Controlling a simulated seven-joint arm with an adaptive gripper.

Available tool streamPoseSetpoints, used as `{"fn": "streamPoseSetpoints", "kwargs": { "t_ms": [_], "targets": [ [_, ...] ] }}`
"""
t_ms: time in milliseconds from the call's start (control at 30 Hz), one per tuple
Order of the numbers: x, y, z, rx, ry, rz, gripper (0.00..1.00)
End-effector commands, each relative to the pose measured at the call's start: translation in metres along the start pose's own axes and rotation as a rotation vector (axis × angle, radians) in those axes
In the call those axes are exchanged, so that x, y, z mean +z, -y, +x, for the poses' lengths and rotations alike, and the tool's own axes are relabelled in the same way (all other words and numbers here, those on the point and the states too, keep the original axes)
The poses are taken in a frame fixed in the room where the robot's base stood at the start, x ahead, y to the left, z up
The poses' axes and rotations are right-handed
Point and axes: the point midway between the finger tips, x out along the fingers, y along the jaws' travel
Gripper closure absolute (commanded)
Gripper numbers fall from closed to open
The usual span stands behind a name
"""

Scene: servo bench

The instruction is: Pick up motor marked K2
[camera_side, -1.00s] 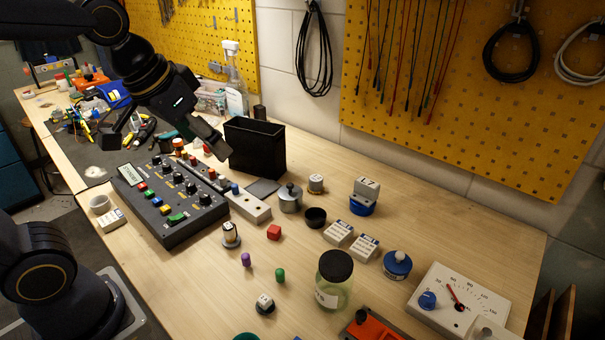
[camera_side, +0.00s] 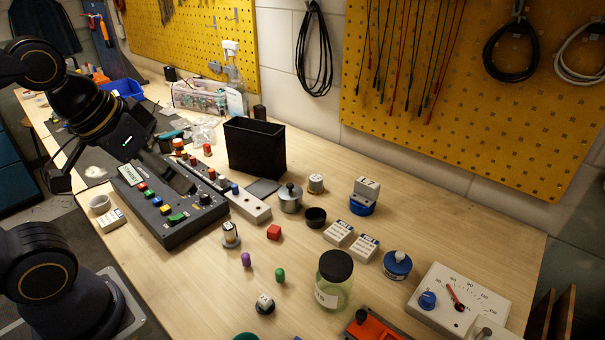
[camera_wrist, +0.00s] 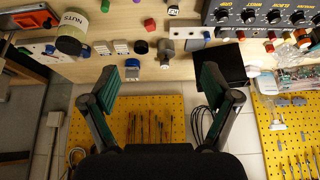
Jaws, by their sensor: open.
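Candidates in the side view are a metal and black cylinder with a pale cap (camera_side: 231,235), a small white-topped piece on a dark base (camera_side: 265,304), and a grey cylinder with a pale top (camera_side: 316,183). A grey block with an unclear mark (camera_side: 367,188) stands on a blue base. My gripper (camera_side: 118,180) is at the left, above the control panel and apart from these parts. In the wrist view my gripper (camera_wrist: 172,78) has its two fingers wide apart with nothing between them.
A black open box (camera_side: 254,148) stands behind the control panel (camera_side: 176,204). Bare wood lies at the right back (camera_side: 450,225).

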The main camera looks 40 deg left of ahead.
Motion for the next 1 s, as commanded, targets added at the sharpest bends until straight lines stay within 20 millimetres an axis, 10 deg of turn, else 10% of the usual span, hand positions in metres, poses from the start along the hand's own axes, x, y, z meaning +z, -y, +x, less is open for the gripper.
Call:
{"fn": "streamPoseSetpoints", "kwargs": {
  "t_ms": [367,667,1000],
  "targets": [
    [-0.0002,0.0000,0.0000,0.000,0.000,0.000,0.13],
    [-0.0002,0.0000,-0.0001,0.000,0.000,0.000,0.42],
    [0.0006,0.0001,-0.0001,0.000,0.003,-0.027,0.43]
  ]
}}
